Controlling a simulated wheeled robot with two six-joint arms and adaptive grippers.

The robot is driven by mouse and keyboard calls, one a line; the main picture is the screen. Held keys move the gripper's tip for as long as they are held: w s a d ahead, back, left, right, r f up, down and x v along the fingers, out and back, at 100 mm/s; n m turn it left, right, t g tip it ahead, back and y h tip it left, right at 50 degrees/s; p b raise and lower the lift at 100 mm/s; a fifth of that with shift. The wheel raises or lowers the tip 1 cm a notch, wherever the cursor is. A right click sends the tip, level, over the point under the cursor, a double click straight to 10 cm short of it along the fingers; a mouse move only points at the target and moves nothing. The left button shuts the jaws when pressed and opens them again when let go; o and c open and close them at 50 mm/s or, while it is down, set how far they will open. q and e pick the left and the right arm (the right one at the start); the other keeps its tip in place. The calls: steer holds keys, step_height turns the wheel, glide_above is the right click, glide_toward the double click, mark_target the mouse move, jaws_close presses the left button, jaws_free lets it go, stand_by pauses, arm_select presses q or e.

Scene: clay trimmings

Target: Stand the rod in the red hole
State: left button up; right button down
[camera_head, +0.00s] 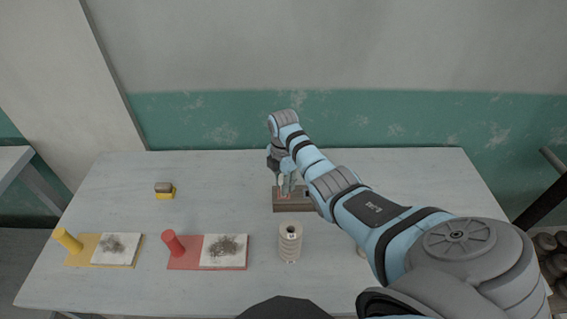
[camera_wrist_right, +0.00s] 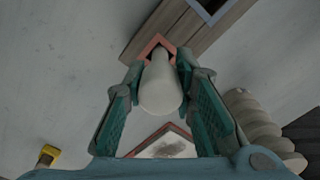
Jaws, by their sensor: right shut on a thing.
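The rod is a pale, off-white cylinder (camera_wrist_right: 160,88), held between the fingers of my right gripper (camera_wrist_right: 158,92) in the wrist view. My right gripper (camera_head: 286,184) is shut on it, over the wooden block in the head view. The brown block (camera_head: 292,208) lies near the middle of the table. The red-edged square hole (camera_wrist_right: 146,52) is at the rod's far end, which covers part of it. I cannot tell whether the rod's end is inside the hole or just above it. A blue-edged hole (camera_wrist_right: 210,8) is farther along the block. My left gripper is not in view.
A ribbed beige stack (camera_head: 290,243) stands in front of the block. A red board (camera_head: 183,262) with a red cylinder and a yellow board (camera_head: 82,258) with a yellow cylinder lie left. A yellow-and-brown brush-like piece (camera_head: 165,191) sits back left. The table's back left is mostly clear.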

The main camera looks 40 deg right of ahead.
steer(key=shift+f+b, duration=0.35)
steer(key=shift+f, duration=0.25)
steer(key=c, duration=1.2)
jaws_free()
steer(key=shift+c, duration=0.2)
steer(key=shift+r, duration=0.3)
step_height(320, 180, up, 7)
steer(key=shift+f, duration=0.1)
